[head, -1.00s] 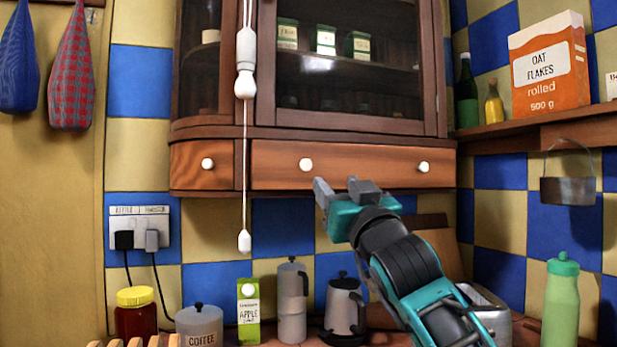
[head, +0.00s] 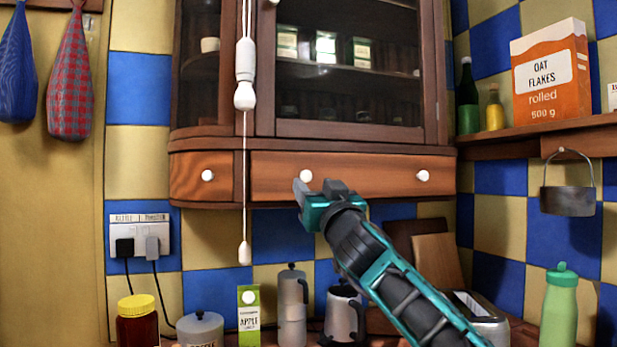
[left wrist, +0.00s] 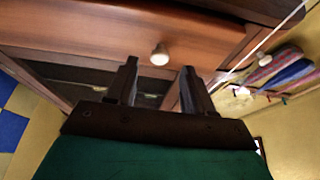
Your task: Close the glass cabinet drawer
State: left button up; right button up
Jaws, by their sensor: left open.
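The glass cabinet (head: 345,130) hangs on the wall. Its wide wooden drawer (head: 365,177) has two white knobs, and I cannot tell how far the drawer stands out. My left gripper (head: 318,188) is open and empty, just below the drawer's left knob (head: 306,176). In the left wrist view, the drawer front (left wrist: 100,38) fills the upper part. The white knob (left wrist: 160,54) shows beyond and between the open fingers (left wrist: 158,70); contact is not visible. My right gripper is not in view.
A narrow curved drawer (head: 200,176) sits at the left. A white pull cord (head: 244,200) hangs in front of the cabinet. Below stand a juice carton (head: 248,318), a moka pot (head: 292,305) and a kettle (head: 343,312). A shelf (head: 530,133) with oat flakes is at the right.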

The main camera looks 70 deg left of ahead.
aim_at(307, 178)
pick_arm(q)
jog(key=shift+x, duration=2.25)
grip_shut()
